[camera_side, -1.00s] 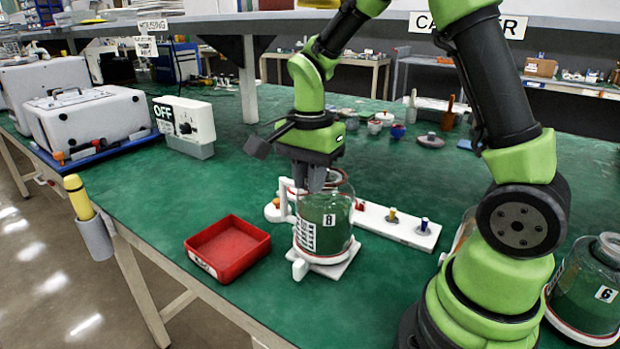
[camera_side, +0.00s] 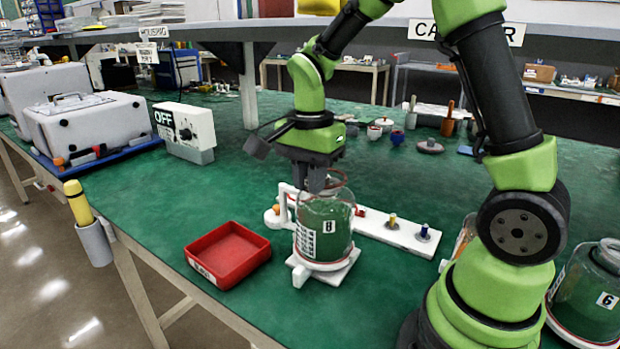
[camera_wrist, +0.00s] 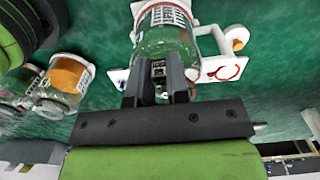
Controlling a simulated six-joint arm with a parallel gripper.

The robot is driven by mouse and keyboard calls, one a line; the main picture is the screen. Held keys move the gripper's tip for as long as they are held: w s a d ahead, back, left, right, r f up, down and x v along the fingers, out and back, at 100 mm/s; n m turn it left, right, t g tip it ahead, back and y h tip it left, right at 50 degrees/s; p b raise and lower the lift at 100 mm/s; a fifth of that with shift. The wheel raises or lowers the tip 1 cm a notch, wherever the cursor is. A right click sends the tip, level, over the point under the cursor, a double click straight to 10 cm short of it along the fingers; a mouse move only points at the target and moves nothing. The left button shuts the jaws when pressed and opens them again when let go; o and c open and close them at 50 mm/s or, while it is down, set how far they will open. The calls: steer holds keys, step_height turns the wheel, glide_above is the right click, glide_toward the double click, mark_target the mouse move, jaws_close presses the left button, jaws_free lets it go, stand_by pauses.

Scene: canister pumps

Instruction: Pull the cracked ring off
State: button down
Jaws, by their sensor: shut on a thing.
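A clear glass canister (camera_side: 324,236) marked 8, with green showing through it, stands upright on a white base; it also shows in the wrist view (camera_wrist: 165,45). A dark reddish ring (camera_side: 340,180) shows at its mouth, beside my fingers. My gripper (camera_side: 316,186) points down at the canister's top and is shut on the ring's near side. In the wrist view my two fingers (camera_wrist: 160,92) reach to the canister's mouth, and the ring is mostly hidden there. I cannot tell whether the ring is still seated or slightly lifted, and no crack is visible.
A red tray (camera_side: 228,255) lies left of the canister. A white strip (camera_side: 395,230) with coloured pegs lies behind and to the right. A white OFF switch box (camera_side: 184,130) stands at the back left. Another canister (camera_side: 590,288), marked 6, stands at the right edge.

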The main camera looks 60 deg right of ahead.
steer(key=shift+r, duration=0.1)
steer(key=shift+r, duration=3.65)
